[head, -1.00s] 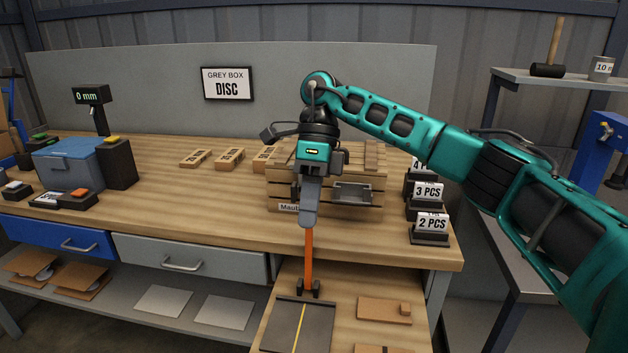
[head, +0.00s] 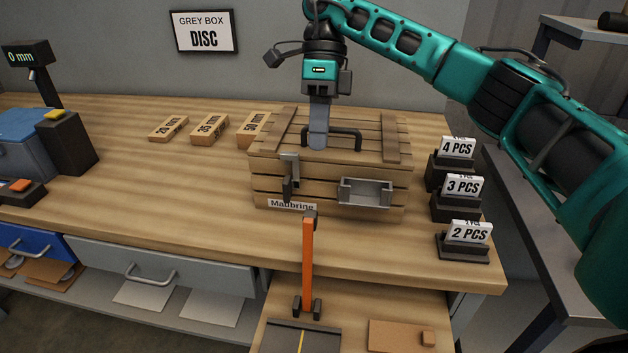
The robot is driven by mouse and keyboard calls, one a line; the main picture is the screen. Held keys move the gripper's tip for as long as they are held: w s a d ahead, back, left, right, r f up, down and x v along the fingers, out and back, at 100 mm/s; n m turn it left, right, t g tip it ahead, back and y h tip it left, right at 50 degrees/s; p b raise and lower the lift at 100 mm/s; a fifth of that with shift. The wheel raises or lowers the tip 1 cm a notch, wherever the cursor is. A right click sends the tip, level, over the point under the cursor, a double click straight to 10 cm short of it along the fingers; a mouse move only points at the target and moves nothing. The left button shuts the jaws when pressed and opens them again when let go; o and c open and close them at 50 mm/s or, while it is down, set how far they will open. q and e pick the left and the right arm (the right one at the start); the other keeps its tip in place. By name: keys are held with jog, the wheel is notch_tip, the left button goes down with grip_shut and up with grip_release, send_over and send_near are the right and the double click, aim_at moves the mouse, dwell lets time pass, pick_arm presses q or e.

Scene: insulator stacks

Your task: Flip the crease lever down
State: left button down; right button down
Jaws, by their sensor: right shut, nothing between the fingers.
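The crease lever (head: 308,262) is an orange bar with a dark tip, standing upright between two dark brackets. Its foot is at the back edge of a dark creasing plate (head: 280,338) with a yellow line, which is cut off by the bottom of the head view. My right gripper (head: 318,143) is shut and empty, pointing down. In the picture it is above the lever's tip and apart from it, overlapping the crate's lid and dark handle. I cannot tell how far in front of the crate it is. My left gripper is out of view.
A wooden crate (head: 330,188) with a metal latch stands behind the lever. Signs reading 4, 3 and 2 PCS (head: 462,233) stand at its right. Labelled wooden blocks (head: 209,130) lie to its left. A cardboard piece (head: 400,335) lies right of the plate.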

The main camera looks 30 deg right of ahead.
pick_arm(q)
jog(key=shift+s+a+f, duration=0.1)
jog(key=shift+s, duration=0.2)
pick_arm(e)
jog(key=shift+s+a, duration=0.1)
jog(key=shift+s, duration=0.05)
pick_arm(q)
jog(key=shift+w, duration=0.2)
pick_arm(e)
jog(key=x, duration=1)
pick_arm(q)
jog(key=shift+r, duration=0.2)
pick_arm(e)
jog(key=shift+a+r, duration=0.1)
jog(key=shift+a, duration=0.05)
